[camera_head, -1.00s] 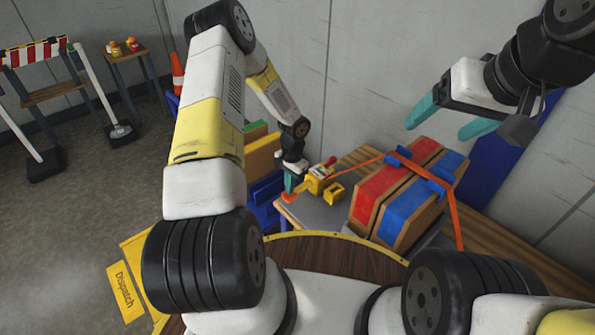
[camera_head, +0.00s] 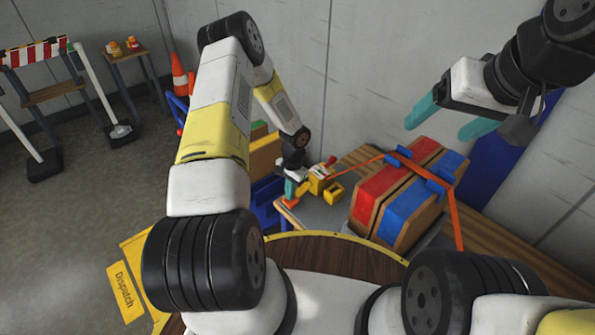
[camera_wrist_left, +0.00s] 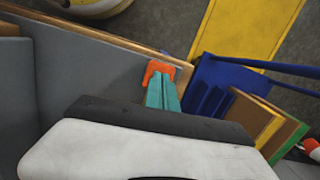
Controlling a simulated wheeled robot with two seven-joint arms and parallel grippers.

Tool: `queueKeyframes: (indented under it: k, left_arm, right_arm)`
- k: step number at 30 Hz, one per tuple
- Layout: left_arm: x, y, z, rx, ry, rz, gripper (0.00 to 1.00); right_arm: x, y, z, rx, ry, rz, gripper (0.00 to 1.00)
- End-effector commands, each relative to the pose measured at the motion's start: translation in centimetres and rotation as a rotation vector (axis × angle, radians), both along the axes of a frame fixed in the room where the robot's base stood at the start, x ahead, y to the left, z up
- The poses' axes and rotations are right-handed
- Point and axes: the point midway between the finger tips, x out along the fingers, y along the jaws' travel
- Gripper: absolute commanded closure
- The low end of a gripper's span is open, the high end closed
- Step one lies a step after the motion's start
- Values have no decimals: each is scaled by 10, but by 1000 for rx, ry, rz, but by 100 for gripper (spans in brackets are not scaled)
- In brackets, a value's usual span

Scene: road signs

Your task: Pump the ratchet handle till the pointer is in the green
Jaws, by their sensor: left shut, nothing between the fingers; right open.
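The yellow ratchet (camera_head: 319,180) sits on the grey table top, with a red part on top and an orange strap running from it to the load. Its orange handle end (camera_head: 290,202) is at the table's edge; it also shows in the left wrist view (camera_wrist_left: 158,70). My left gripper (camera_head: 290,190) is shut, its teal fingers (camera_wrist_left: 162,94) against or just over the orange piece; I cannot tell if they touch. My right gripper (camera_head: 450,118) is open and empty, high above the load. I cannot make out the pointer or green zone.
A strapped load of red and blue crates (camera_head: 408,195) stands right of the ratchet, with blue corner guards. Blue and coloured boards (camera_wrist_left: 265,125) stand beside the table. A grey wall is behind. A cone (camera_head: 179,75) and a striped barrier (camera_head: 35,52) stand far left.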

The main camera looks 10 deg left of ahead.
Motion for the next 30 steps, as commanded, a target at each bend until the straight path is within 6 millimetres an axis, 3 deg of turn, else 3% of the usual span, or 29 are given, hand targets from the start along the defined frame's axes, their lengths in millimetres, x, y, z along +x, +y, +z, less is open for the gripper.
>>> queueKeyframes:
  k: [6, 17, 30]
  left_arm:
    - [26, -18, 9, -9, -15, -3, 100]
    - [27, -19, 15, -9, -15, -3, 100]
    - [31, -19, 80, -4, -12, -1, 100]
  right_arm:
    - [0, 0, 0, 0, 0, 0, 22]
    - [0, 0, 0, 0, 0, 0, 22]
    - [0, 0, 0, 0, 0, 0, 22]
